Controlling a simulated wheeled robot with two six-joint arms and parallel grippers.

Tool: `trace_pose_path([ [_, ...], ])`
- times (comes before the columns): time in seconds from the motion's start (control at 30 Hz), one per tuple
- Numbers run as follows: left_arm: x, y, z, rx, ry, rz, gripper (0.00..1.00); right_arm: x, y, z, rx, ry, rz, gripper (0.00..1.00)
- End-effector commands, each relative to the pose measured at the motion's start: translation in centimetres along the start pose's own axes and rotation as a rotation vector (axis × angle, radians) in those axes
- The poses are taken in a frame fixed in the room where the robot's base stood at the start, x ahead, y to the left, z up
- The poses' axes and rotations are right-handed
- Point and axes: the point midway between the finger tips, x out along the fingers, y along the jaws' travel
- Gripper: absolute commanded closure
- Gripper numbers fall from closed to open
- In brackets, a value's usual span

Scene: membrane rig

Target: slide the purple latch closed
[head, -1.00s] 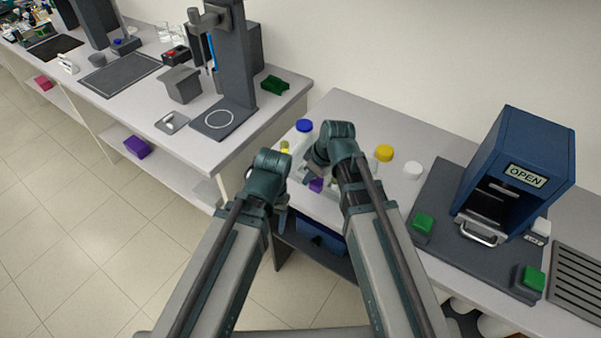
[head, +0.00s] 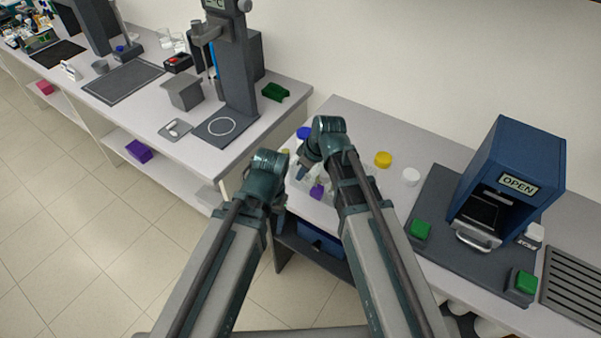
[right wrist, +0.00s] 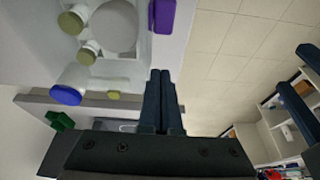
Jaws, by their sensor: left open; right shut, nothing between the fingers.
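The purple latch (head: 316,192) sits at the front of a pale rig (right wrist: 135,60) on the right-hand bench, partly screened by my right arm. In the right wrist view the latch (right wrist: 164,15) lies beyond my fingertips, apart from them. My right gripper (head: 301,173) is shut and empty, just left of and above the latch in the head view. Its closed fingers also show in the right wrist view (right wrist: 160,74). My left gripper (head: 281,208) is open, low near the bench's front left edge, mostly hidden by its own wrist. The latch's track cannot be made out.
A blue-capped bottle (head: 304,133) stands behind my right gripper. Olive-capped vials (right wrist: 88,52) sit by the rig's round grey disc (right wrist: 114,26). A yellow cap (head: 383,159) and white cap (head: 411,177) lie to the right. A blue machine marked OPEN (head: 515,165) stands further right.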

Motion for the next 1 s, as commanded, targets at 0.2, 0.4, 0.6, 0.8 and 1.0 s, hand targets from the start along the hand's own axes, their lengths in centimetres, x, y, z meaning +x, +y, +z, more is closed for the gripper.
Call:
trace_pose_path([
  [0.2,-4.1,-0.4,0.2,0.001,0.0,0.0,0.35,-4.3,-0.1,-0.2,0.0,0.0,0.0,1.0],
  [0.4,-5.7,-0.5,0.3,-0.004,0.0,0.001,0.35,-6.0,0.0,-0.1,0.0,0.0,0.0,1.0],
  [0.6,-5.7,-0.5,0.3,-0.005,0.0,0.001,0.35,-6.1,0.0,0.0,0.0,0.0,0.0,1.0],
  [0.8,-5.7,-0.5,0.3,-0.005,0.0,0.001,0.35,-6.1,0.0,0.0,0.0,0.0,0.0,1.0],
  [1.0,-5.7,-0.5,0.3,-0.005,0.0,0.001,0.35,-6.0,-0.1,0.0,0.0,-0.001,0.0,1.0],
])
